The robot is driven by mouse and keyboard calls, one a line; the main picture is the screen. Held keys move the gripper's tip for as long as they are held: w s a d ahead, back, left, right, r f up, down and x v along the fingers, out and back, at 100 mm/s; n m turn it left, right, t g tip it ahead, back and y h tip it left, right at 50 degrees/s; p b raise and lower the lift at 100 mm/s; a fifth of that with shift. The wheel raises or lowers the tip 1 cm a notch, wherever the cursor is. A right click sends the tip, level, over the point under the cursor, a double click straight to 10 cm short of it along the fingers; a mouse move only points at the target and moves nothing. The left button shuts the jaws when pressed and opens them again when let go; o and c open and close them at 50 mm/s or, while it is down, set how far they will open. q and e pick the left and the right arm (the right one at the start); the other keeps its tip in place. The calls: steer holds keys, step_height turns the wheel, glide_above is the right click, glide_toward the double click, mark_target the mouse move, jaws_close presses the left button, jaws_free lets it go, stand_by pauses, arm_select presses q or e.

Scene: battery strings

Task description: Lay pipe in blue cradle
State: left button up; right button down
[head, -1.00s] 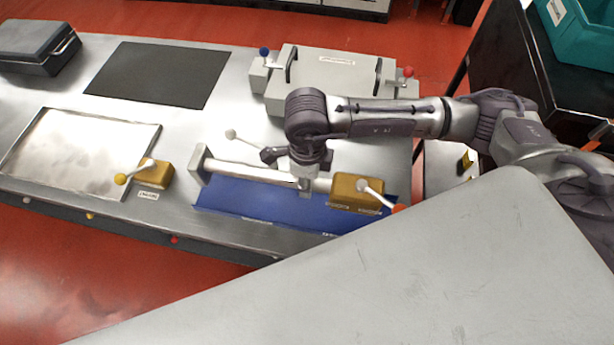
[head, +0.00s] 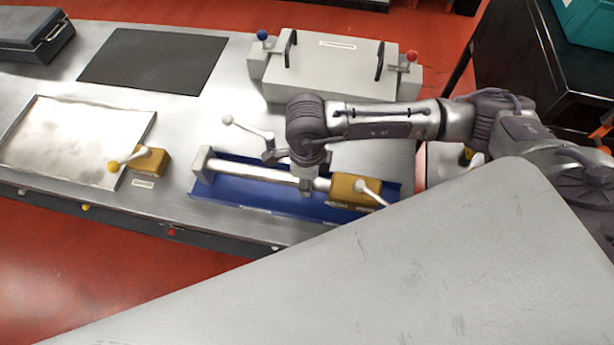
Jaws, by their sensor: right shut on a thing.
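The pipe (head: 255,172) is a pale metal tube lying lengthwise over the blue cradle (head: 232,190), between a grey end block (head: 201,163) at the left and a yellow block with a white-knobbed lever (head: 350,189) at the right. My right gripper (head: 306,184) reaches down from above and is shut on the pipe right of its middle. I cannot tell whether the pipe touches the cradle floor. My left gripper is not in view.
A grey box with two black handles (head: 330,70) stands behind. A white-knobbed lever (head: 250,130) sits close behind the pipe. A dark mat (head: 155,60), a metal tray (head: 75,140) and a yellow lever block (head: 150,160) lie left. A large grey surface covers the front right.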

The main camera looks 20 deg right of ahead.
steer(key=shift+f+b, duration=0.3)
steer(key=shift+b, duration=0.05)
stand_by(0.5)
steer(key=c, duration=0.8)
jaws_free()
steer(key=shift+o, duration=0.3)
steer(key=shift+s+f, duration=0.1)
step_height(320, 180, up, 12)
